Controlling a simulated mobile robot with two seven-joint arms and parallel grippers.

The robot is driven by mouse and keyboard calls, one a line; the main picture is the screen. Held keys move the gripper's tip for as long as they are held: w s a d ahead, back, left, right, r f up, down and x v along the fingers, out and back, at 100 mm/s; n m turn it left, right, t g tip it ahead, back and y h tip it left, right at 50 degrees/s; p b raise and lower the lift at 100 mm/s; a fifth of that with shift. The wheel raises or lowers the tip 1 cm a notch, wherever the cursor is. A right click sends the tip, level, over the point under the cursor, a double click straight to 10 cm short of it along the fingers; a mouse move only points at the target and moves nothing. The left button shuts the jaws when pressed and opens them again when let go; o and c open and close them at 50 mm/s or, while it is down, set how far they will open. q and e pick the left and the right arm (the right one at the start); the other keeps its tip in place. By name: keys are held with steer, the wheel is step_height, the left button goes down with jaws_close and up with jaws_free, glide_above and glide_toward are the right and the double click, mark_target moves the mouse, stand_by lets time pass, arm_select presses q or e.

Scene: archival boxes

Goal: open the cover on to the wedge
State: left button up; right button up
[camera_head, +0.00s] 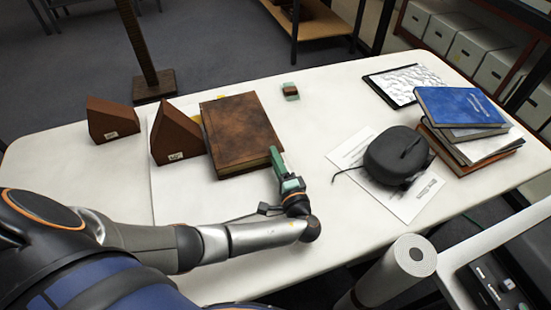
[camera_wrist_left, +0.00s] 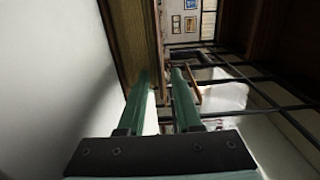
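A brown leather book (camera_head: 240,130) lies closed and flat on a white sheet on the table. A brown wedge (camera_head: 176,135) with a small label stands close along the book's left side. A second similar wedge (camera_head: 112,120) stands farther left. My left gripper (camera_head: 278,163) is at the book's right side near its front corner. In the left wrist view my left gripper (camera_wrist_left: 161,73) has its green fingers apart. The book's edge (camera_wrist_left: 146,45) runs ahead of them, and the thin cover edge lines up with the gap. I cannot tell whether they touch. My right gripper is out of view.
A small green-and-brown block (camera_head: 290,91) lies behind the book. To the right are a dark rounded object (camera_head: 396,156) on a printed sheet, a book stack (camera_head: 462,107) and a framed picture (camera_head: 406,84). A white roll (camera_head: 400,268) stands in front. The table between is clear.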

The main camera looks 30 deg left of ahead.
arm_select(q)
jaws_close()
stand_by(1.2)
